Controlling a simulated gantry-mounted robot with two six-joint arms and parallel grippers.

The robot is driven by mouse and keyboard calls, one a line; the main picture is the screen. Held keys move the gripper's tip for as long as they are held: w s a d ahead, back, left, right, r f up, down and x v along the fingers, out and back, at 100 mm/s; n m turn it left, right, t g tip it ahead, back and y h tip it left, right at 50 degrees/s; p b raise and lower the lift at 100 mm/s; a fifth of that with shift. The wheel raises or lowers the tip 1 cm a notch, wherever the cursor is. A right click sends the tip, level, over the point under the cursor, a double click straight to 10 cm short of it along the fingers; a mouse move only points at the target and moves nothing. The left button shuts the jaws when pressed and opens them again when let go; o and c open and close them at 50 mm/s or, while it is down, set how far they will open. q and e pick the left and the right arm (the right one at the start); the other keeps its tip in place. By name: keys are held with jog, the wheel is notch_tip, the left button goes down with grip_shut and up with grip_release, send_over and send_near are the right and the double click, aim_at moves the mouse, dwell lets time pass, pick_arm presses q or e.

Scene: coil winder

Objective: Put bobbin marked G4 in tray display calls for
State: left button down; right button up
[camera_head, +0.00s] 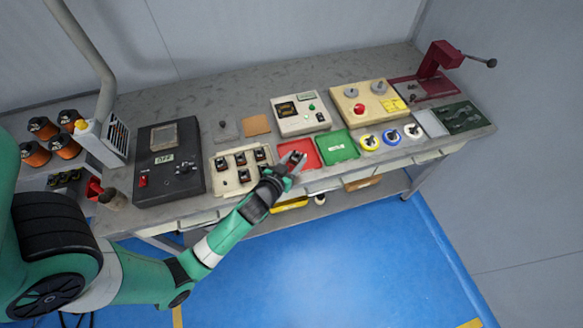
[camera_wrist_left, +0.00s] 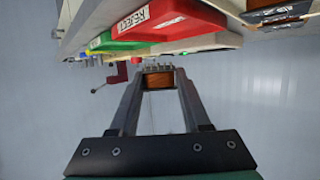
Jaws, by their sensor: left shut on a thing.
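My left gripper (camera_head: 295,158) is shut on a small dark bobbin (camera_head: 297,155) at the near edge of the red tray (camera_head: 312,152). In the left wrist view the bobbin (camera_wrist_left: 158,80) shows copper-coloured winding between the fingertips; its mark cannot be read. The red tray (camera_wrist_left: 180,22) carries a white label reading REJECT there. The green tray (camera_head: 338,146) stands right of it, its label too small to read. A cream tester (camera_head: 300,118) behind the trays has a small display (camera_head: 306,97), text not legible. A cream holder (camera_head: 222,186) left of the red tray holds several bobbins. My right gripper is not in view.
A dark machine (camera_head: 168,170) with an OFF sign stands at the left. A yellow-beige control box (camera_head: 366,102) and a red press (camera_head: 440,58) stand behind and right. Bare bench lies along the back.

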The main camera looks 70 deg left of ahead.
aim_at(291, 169)
pick_arm(q)
jog(key=shift+a+f, duration=0.95)
jog(key=shift+f, duration=0.25)
notch_tip(291, 169, down, 4)
jog(key=shift+s+a+r+b, duration=0.1)
jog(key=shift+r+b, duration=0.15)
jog(key=shift+b, duration=0.85)
jog(key=shift+r, duration=0.1)
jog(key=shift+f, duration=0.2)
jog(key=c, duration=0.7)
grip_release()
jog(key=shift+r, duration=0.1)
jog(key=shift+o, duration=0.2)
